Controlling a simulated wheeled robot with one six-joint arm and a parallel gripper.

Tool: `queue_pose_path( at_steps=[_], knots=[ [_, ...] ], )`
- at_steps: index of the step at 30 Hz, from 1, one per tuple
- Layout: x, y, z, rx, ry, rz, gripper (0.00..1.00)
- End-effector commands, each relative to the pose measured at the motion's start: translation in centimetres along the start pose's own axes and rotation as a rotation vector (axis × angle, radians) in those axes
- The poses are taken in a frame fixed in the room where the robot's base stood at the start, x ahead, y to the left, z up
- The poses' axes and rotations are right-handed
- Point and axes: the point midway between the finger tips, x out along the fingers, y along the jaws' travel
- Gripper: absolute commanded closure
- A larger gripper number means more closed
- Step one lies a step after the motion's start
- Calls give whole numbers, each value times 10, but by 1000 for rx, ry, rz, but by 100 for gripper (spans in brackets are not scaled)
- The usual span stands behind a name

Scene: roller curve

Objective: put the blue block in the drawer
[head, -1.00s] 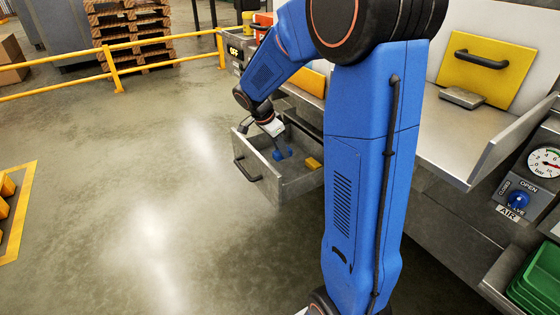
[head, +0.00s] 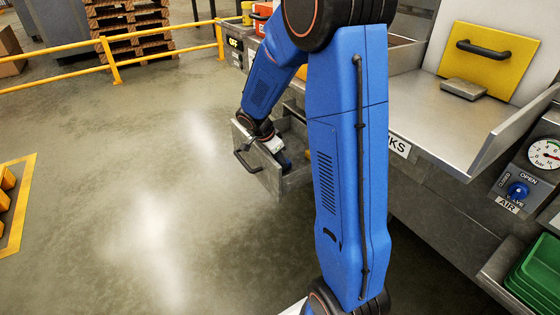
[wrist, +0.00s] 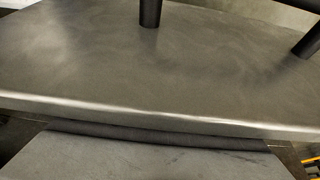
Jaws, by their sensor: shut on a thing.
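The grey metal drawer (head: 270,184) stands open under the bench in the head view, with a black handle (head: 246,161) on its front. Its front panel and handle also fill much of the wrist view (wrist: 150,75). My gripper (head: 282,157) reaches down inside the drawer, close behind the front panel. It is shut on the blue block (head: 285,163), of which only a small dark part shows. My wrist and arm hide much of the drawer's inside. Whether the block touches the drawer floor cannot be told. The fingers do not show clearly in the wrist view.
A steel bench (head: 425,120) with a yellow panel (head: 487,62) and a grey block (head: 463,89) is at right. An air valve (head: 517,190) and green bins (head: 540,272) stand at far right. Yellow railing (head: 110,60) runs at the back left. The floor between is clear.

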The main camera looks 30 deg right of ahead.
Motion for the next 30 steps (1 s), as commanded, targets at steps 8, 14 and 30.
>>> queue_pose_path(
  at_steps=[8,14,30],
  knots=[
    [2,0,1,0,0,0,61],
    [2,0,1,1,0,0,55],
    [-54,-1,0,1,1,-5,55]
  ],
)
